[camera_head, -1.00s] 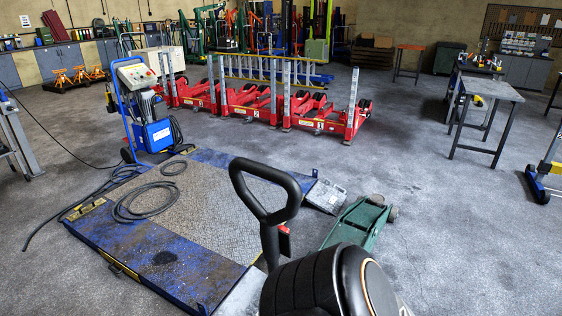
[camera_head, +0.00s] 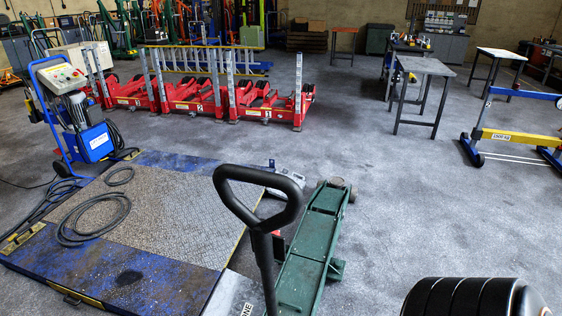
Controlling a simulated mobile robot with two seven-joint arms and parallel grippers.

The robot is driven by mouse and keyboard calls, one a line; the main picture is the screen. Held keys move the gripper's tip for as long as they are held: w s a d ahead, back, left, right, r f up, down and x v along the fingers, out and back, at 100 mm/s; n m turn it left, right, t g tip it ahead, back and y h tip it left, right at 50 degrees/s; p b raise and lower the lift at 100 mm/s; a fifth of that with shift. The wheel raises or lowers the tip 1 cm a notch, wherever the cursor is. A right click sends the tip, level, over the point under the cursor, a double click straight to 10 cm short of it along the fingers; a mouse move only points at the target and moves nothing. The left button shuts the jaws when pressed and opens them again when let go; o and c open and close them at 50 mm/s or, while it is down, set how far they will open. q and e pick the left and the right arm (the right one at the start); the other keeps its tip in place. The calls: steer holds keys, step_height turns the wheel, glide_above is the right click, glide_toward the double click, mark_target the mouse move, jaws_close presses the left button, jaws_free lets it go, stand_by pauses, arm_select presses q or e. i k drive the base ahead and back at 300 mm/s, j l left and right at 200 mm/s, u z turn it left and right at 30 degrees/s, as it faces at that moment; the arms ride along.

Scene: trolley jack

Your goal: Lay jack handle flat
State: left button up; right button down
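The black jack handle (camera_head: 262,232) stands upright in the middle of the head view, with its loop grip at the top and its shaft running down out of the bottom edge. The green trolley jack (camera_head: 307,250) lies on the floor just behind and right of it, its small wheels at the far end. The handle's lower end is out of view. A black rounded part of my own arm shows at the bottom right, apart from the handle. Neither gripper's fingers can be seen.
A blue lift platform (camera_head: 150,270) with a coiled hose (camera_head: 92,218) lies to the left. A blue pump trolley (camera_head: 78,120) stands behind it. Red lifting units (camera_head: 200,97) stand at the back. Grey tables (camera_head: 425,68) and a blue-yellow frame (camera_head: 510,137) are at right. Floor right of the jack is clear.

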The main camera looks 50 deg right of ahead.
mark_target(267, 247)
steer(key=i+z, duration=0.15)
steer(key=z, duration=0.3)
steer(key=i+j+z, duration=0.15)
steer(key=z, duration=0.3)
steer(key=i+j+z, duration=0.15)
steer(key=z, duration=0.3)
